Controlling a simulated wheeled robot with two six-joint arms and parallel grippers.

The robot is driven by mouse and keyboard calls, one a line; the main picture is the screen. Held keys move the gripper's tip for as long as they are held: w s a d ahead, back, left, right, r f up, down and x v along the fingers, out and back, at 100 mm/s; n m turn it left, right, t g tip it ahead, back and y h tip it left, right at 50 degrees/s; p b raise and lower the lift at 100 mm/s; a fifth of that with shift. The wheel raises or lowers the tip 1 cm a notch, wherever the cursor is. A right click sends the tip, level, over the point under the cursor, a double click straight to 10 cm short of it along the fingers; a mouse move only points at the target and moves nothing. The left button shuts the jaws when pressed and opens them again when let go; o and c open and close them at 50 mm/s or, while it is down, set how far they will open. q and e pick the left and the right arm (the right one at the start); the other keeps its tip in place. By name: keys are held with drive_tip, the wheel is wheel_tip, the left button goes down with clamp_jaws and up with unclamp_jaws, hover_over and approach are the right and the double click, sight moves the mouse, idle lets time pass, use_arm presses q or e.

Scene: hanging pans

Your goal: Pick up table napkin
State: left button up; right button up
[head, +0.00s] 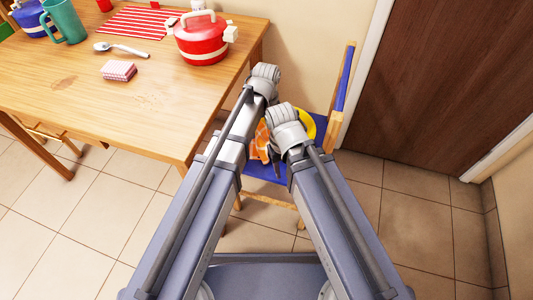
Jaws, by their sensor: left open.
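A folded pink-and-white table napkin (118,71) lies on the wooden table (150,115), left of the red pot. My two arms reach up through the middle of the view, to the right of the table. Only a small dark part of my left gripper (276,166) shows between the arms, above the chair seat and well away from the napkin. It is open, and I see nothing held in it. My right gripper is hidden behind its arm.
A red pot (202,40) stands right of the napkin. A spoon (122,49), a red striped mat (140,22) and a teal pitcher (65,22) lie behind it. A blue-seated chair (343,75) holds orange and yellow items. The table's front left is clear.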

use_arm(q)
wheel_tip(320, 180, down, 10)
drive_tip(key=b, duration=1)
drive_tip(key=shift+f, duration=0.1)
drive_tip(key=shift+f+b, duration=0.5)
drive_tip(key=shift+b, duration=0.1)
drive_tip(key=shift+c, duration=0.5)
drive_tip(key=shift+c, duration=0.3)
drive_tip(key=c, duration=1.4)
wheel_tip(320, 180, up, 12)
drive_tip(key=p, duration=1.2)
drive_tip(key=shift+r, duration=0.2)
clamp_jaws()
drive_tip(key=shift+f, duration=0.2)
